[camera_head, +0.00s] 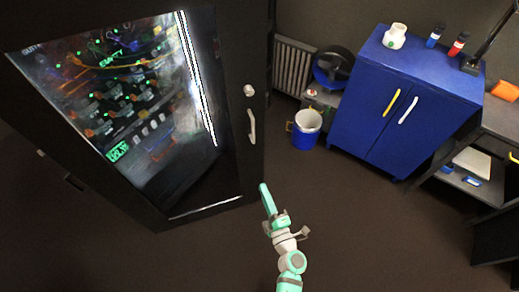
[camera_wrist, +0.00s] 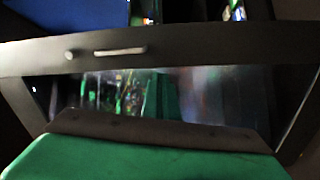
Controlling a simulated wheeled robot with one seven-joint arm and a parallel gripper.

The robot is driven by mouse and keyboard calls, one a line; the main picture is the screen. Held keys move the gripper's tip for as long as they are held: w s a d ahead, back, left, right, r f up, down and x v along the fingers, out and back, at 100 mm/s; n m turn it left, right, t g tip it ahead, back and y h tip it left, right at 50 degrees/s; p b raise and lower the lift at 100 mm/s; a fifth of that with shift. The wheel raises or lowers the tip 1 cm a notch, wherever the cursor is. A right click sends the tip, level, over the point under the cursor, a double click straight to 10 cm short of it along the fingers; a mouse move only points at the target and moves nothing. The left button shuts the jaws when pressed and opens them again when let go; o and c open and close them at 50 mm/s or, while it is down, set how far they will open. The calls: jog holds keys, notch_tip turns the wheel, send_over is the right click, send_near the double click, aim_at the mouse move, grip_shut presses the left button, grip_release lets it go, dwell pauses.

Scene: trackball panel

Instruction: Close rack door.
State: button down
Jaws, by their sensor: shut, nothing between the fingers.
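The rack door (camera_head: 228,120) is a black frame with a dark glass pane at the left of the head view. A pale upright handle (camera_head: 252,126) and a round lock (camera_head: 249,90) sit on its right side. In the wrist view the door frame (camera_wrist: 200,50) crosses the picture, with the handle (camera_wrist: 120,51) on it. Lit parts show past the frame's far edge there, so the door looks ajar; how far is unclear. My gripper (camera_head: 264,188) is shut and empty, by the door's lower right corner. I cannot tell whether it touches the door.
A blue cabinet (camera_head: 390,110) stands at the right, with a white jar (camera_head: 395,37) on top. A blue and white bucket (camera_head: 306,129) is on the floor left of it. A dark workbench (camera_head: 490,150) is at the far right. The floor (camera_head: 370,230) in front is clear.

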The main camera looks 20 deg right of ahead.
jog(key=w+d+f+n, duration=0.1)
jog(key=w+d+n, duration=0.1)
jog(key=w+d, duration=0.25)
send_near(258, 143)
jog(key=shift+n+g, duration=0.3)
jog(key=w, duration=0.4)
jog(key=w+r, duration=0.1)
jog(key=w, duration=0.1)
jog(key=shift+w+a, duration=0.15)
jog(key=shift+w, duration=0.05)
